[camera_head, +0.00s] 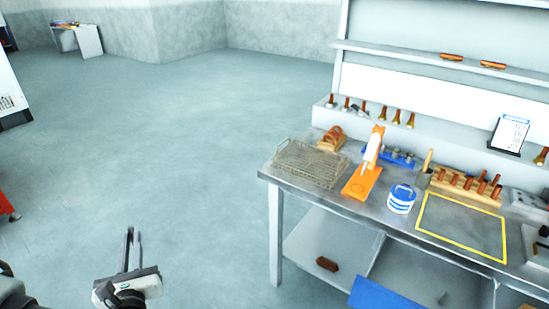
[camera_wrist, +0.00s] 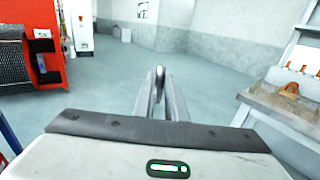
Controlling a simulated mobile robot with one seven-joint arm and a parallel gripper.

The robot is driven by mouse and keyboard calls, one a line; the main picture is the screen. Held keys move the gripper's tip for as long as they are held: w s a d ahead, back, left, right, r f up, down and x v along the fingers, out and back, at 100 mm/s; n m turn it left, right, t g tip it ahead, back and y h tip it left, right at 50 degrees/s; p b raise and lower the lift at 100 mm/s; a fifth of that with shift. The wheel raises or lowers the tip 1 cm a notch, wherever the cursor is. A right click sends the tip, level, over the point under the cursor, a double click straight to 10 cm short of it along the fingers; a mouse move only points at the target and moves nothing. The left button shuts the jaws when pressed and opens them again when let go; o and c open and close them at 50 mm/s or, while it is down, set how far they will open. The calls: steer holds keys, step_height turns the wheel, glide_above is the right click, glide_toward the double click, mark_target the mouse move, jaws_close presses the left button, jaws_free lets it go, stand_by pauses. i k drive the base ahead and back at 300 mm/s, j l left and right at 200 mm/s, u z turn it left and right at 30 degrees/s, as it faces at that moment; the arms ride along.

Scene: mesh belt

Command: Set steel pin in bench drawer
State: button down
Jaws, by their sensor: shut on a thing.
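My gripper (camera_head: 132,240) is held out over open floor at the lower left of the head view, well left of the bench. In the wrist view my gripper (camera_wrist: 161,95) is shut on a small grey steel pin (camera_wrist: 160,74), whose rounded end shows between the fingertips. The rest of the pin is hidden by the fingers. Below the bench top, an open bench drawer with a blue front (camera_head: 382,294) shows at the bottom of the head view, partly cut off. A small grey piece (camera_head: 443,298) shows inside it.
The steel bench (camera_head: 400,228) carries a wire basket (camera_head: 307,164), an orange stand (camera_head: 361,183), a blue-white tin (camera_head: 401,199) and a wooden rack (camera_head: 466,187). A brown block (camera_head: 327,264) lies on the lower shelf. The floor left of the bench is clear.

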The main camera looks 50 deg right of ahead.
mark_target(405, 287)
steer(key=i+z, duration=0.35)
steer(key=i, duration=0.25)
steer(key=i+j+z, duration=0.3)
steer(key=i, duration=0.3)
steer(key=i+z, duration=0.5)
steer(key=i+j+z, duration=0.15)
steer(key=z, duration=0.35)
steer(key=i+j+z, duration=0.35)
steer(key=z, duration=0.15)
steer(key=i+j+z, duration=0.6)
steer(key=j+z, duration=0.15)
steer(key=j, duration=0.2)
